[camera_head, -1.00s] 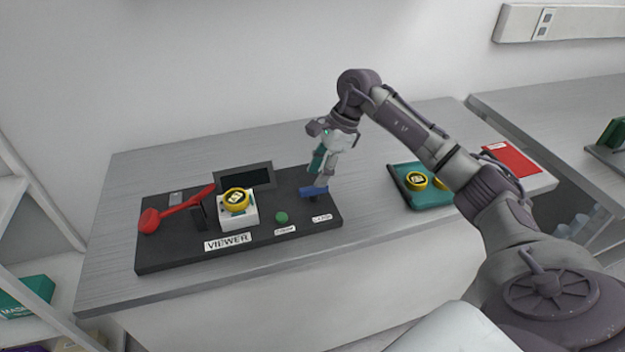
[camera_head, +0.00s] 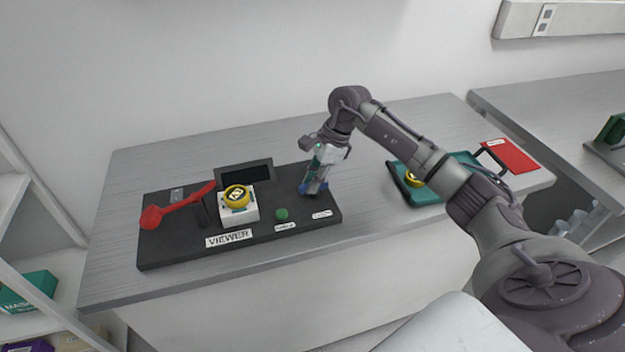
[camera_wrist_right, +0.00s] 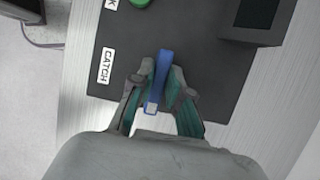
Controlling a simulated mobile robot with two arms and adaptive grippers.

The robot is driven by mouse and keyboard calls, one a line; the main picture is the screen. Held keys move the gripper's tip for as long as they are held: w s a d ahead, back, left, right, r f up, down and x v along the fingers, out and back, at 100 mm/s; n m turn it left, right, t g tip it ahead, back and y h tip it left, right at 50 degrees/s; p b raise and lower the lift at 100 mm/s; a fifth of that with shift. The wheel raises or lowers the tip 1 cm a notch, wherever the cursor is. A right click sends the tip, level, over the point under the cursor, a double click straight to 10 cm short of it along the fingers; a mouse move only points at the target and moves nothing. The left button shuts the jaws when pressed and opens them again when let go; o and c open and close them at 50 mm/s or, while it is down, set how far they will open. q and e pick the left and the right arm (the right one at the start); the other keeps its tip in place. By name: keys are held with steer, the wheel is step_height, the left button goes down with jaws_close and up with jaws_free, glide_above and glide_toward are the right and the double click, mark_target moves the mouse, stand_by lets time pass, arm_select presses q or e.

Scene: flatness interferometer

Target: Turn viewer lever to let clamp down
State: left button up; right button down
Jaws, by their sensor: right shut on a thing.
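The viewer is a dark base plate (camera_head: 180,250) on the grey table. Its blue lever (camera_wrist_right: 162,70) stands at the plate's right end, beside a label that reads CATCH in the right wrist view. My right gripper (camera_head: 314,188) is down at this lever and shut on it, one finger on each side; in the head view it hides most of the lever. A long red arm with a round red end (camera_head: 151,217) lies raised at a slant on the plate's left. A yellow round piece (camera_head: 237,194) sits on a white block (camera_head: 240,214). My left gripper is out of view.
A dark screen (camera_head: 246,174) stands behind the white block. A green button (camera_head: 282,214) is between block and lever. A teal tray (camera_head: 426,194) with a yellow piece lies to the right, partly behind my right arm, near a red sheet (camera_head: 508,156).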

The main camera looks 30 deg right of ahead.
steer(key=shift+m, duration=0.3)
steer(key=m+t+b, duration=0.1)
steer(key=m, duration=0.1)
steer(key=shift+m+h+b, duration=0.3)
steer(key=m+t+b, duration=0.1)
steer(key=m, duration=0.1)
steer(key=m+h+b, duration=0.1)
steer(key=m, duration=0.2)
steer(key=shift+w+m+t, duration=0.1)
steer(key=shift+m+t, duration=0.2)
steer(key=shift+t, duration=0.1)
steer(key=m+h+b, duration=0.1)
steer(key=m, duration=0.1)
steer(key=m+h+b, duration=0.1)
steer(key=m, duration=0.1)
steer(key=shift+d+t, duration=0.1)
steer(key=shift+t, duration=0.2)
steer(key=shift+m+h+b, duration=0.7)
steer(key=shift+m+h, duration=0.1)
steer(key=shift+m, duration=1.4)
steer(key=shift+d, duration=0.1)
steer(key=shift+r, duration=0.1)
steer(key=c, duration=1.1)
jaws_free()
